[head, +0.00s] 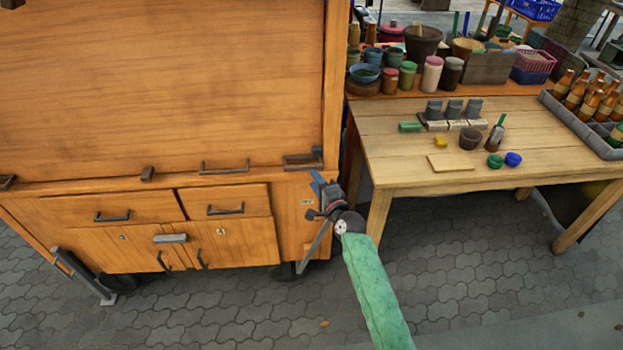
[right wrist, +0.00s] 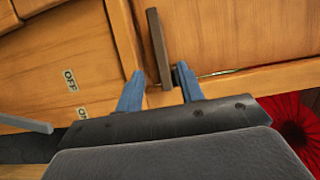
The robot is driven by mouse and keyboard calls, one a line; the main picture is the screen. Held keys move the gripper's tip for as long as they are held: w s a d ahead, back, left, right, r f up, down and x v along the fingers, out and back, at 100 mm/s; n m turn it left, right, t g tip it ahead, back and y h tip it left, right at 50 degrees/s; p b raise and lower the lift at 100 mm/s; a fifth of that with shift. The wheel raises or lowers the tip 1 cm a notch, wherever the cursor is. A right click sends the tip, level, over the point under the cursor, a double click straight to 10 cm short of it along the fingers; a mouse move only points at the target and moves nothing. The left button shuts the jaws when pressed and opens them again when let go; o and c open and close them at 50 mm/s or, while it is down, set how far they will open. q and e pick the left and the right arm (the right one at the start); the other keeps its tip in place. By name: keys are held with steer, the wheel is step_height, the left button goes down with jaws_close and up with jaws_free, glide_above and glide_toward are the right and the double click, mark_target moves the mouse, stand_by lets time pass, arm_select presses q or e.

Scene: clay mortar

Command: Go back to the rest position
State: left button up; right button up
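My right gripper (head: 318,183) is at the lower right corner of a large wooden cabinet (head: 150,90), just below a dark handle (head: 301,161). In the right wrist view its two blue fingers (right wrist: 160,90) stand apart, with a gap between them. The lower end of a dark bar handle (right wrist: 157,45) shows at that gap, between the fingers. I cannot tell whether either finger touches it. My left gripper is not in view.
The cabinet front has drawers (head: 115,208) and doors with dark handles. A wooden table (head: 400,150) to the right carries cups, blocks, jars and a bottle crate (head: 590,135). Paved floor (head: 460,265) lies open in front of the table.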

steer(key=shift+s, duration=0.15)
steer(key=shift+n, duration=0.3)
steer(key=s+d+f+n+g+h, duration=0.1)
steer(key=s+d+f+n+g, duration=0.25)
steer(key=f, duration=0.55)
steer(key=s+a+f+n+g+h, duration=0.1)
steer(key=s+f+n+g+h, duration=0.15)
steer(key=s+f+n, duration=0.45)
steer(key=s+d+f+n+g+h, duration=0.15)
steer(key=f+n+g, duration=0.25)
steer(key=f, duration=0.6)
steer(key=s+d+f+g, duration=0.1)
steer(key=s+f, duration=0.5)
steer(key=s, duration=0.6)
steer(key=s+d+f+g, duration=0.2)
steer(key=s+f, duration=0.5)
steer(key=s, duration=0.5)
steer(key=s+d+f+g+h, duration=0.1)
steer(key=s+f, duration=0.5)
steer(key=s, duration=0.6)
steer(key=shift+d+f+g, duration=0.35)
steer(key=shift+d+g, duration=0.35)
steer(key=shift+d, duration=0.05)
steer(key=shift+n, duration=0.25)
